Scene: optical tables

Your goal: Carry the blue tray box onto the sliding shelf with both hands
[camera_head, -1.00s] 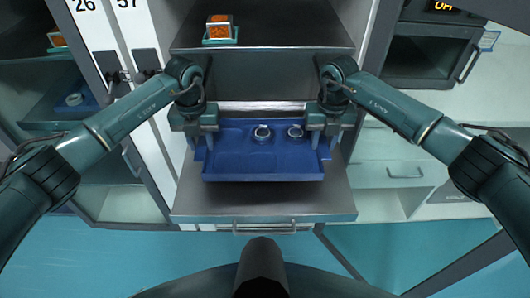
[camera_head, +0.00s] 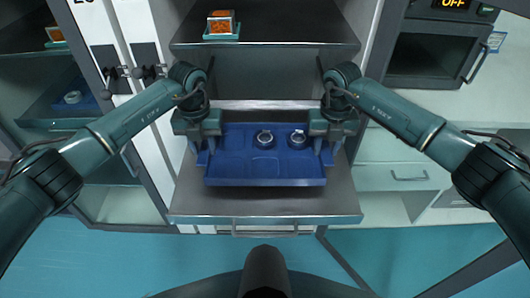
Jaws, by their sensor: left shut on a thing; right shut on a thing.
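The blue tray box (camera_head: 235,170) is in the middle of the head view, over the metal sliding shelf (camera_head: 265,205). My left gripper (camera_head: 202,150) is shut on the tray's left side. My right gripper (camera_head: 326,150) is shut on its right side. The tray looks level. I cannot tell whether its underside touches the shelf. The fingertips are partly hidden against the tray walls.
An upper shelf (camera_head: 265,35) holds an orange-filled clear box (camera_head: 221,22) above the tray. Open cabinet doors (camera_head: 120,75) stand at the left. An oven-like device (camera_head: 430,60) is at the right, above a drawer (camera_head: 405,175). Bare shelf shows in front of the tray.

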